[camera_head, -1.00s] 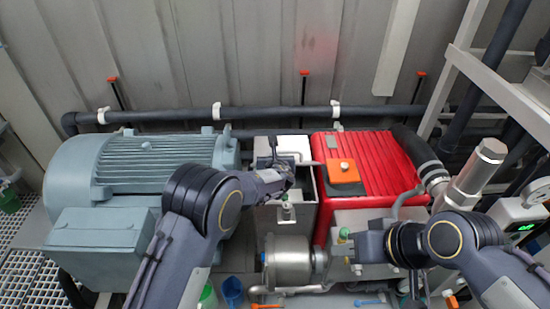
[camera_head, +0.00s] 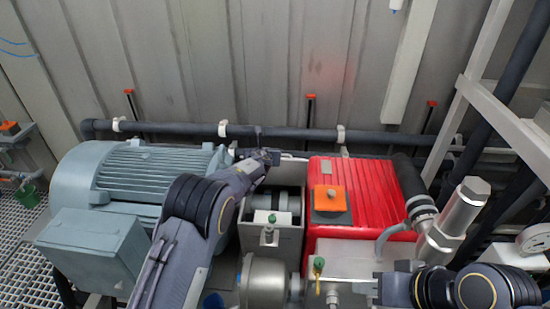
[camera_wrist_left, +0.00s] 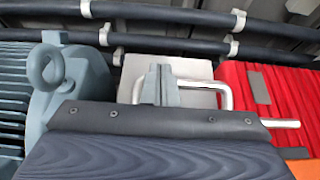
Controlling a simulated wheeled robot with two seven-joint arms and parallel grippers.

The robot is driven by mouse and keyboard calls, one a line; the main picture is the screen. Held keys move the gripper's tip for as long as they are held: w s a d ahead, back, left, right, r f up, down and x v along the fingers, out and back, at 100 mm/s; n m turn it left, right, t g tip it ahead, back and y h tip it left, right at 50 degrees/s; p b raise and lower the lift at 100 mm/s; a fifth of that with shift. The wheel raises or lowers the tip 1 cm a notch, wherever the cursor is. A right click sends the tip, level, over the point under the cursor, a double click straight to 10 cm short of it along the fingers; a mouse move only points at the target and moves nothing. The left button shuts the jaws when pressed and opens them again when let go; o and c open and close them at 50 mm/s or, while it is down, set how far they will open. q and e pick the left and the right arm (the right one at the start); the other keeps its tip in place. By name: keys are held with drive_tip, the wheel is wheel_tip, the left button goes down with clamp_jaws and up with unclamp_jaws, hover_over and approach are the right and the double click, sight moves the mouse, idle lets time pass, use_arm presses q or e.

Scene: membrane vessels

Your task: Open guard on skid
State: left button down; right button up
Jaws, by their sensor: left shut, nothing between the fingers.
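The guard is a light grey box (camera_head: 289,243) between the motor and the red pump. Its top is open in the head view, and the coupling (camera_head: 283,203) shows inside. In the left wrist view, a pale plate that looks like its lid (camera_wrist_left: 196,70) carries a bent metal handle (camera_wrist_left: 225,97). My left gripper (camera_head: 268,156) is at the back edge of the guard; its closed fingers also show in the left wrist view (camera_wrist_left: 160,85), beside the handle with nothing between them. Whether they touch it is unclear. My right gripper (camera_head: 374,288) is low at the right; its jaws are unclear.
The grey-green motor (camera_head: 150,170) stands left and the red ribbed pump (camera_head: 385,195) right. A dark pipe (camera_head: 290,133) runs along the wall behind. A green-topped valve (camera_head: 318,265) and a steel cylinder (camera_head: 465,205) stand near my right arm.

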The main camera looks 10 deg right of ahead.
use_arm(q)
drive_tip(key=w+p, duration=0.2)
drive_tip(key=p, duration=0.1)
drive_tip(key=shift+w+d+r, duration=0.1)
drive_tip(key=shift+w+d+f+p, duration=0.1)
drive_tip(key=shift+w+f+p, duration=0.15)
drive_tip(key=shift+w+p, duration=0.65)
drive_tip(key=shift+s, duration=0.25)
drive_tip(key=shift+f, duration=0.15)
